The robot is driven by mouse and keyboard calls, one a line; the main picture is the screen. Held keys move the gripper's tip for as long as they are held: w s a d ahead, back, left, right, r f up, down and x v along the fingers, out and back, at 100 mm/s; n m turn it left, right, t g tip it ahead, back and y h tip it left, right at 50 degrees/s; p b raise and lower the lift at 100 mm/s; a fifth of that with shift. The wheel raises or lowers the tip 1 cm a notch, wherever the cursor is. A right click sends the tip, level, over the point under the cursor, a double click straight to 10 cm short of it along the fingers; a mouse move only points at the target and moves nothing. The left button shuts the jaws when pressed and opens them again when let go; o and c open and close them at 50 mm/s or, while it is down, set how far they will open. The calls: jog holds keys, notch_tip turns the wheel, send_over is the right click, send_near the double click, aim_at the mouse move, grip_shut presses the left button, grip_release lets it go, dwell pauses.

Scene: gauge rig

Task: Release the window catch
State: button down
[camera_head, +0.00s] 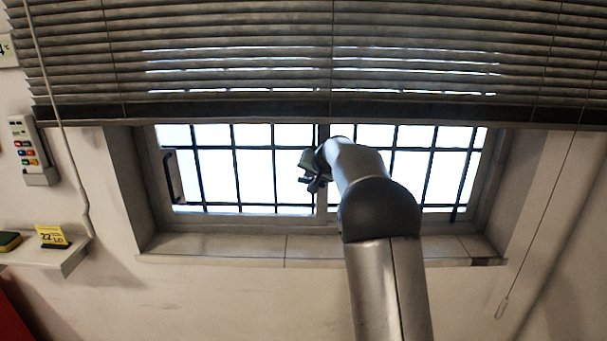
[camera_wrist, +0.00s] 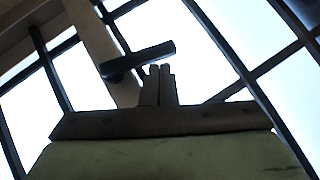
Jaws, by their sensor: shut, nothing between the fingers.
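The window (camera_head: 322,205) has a pale frame and dark bars against bright light. A dark lever-like catch (camera_wrist: 138,60) shows in the wrist view, on a pale upright post of the frame. It lies slanted, its free end up to the right. My gripper (camera_head: 313,186) is in front of the window's middle post in the head view, where I cannot make out the catch. In the wrist view, my gripper's fingers (camera_wrist: 160,69) are together and empty, just below the lever's right part. I cannot tell if they touch it.
A dark handle (camera_head: 172,177) is at the window's left side. Slatted blinds (camera_head: 330,60) hang over its top, with a cord (camera_head: 540,220) at right. A sill (camera_head: 220,246) runs below. A shelf (camera_head: 60,256) and a button panel (camera_head: 32,150) are on the left wall.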

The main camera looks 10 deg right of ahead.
jog(key=shift+r+p, duration=0.45)
jog(key=shift+r, duration=0.35)
jog(key=shift+s, duration=0.1)
jog(key=s+d+b, duration=0.2)
jog(key=s+b, duration=0.4)
jog(key=s, duration=0.6)
jog(key=shift+s+d+r+b, duration=0.15)
jog(key=shift+s+r+b, duration=0.1)
jog(key=shift+r+b, duration=0.1)
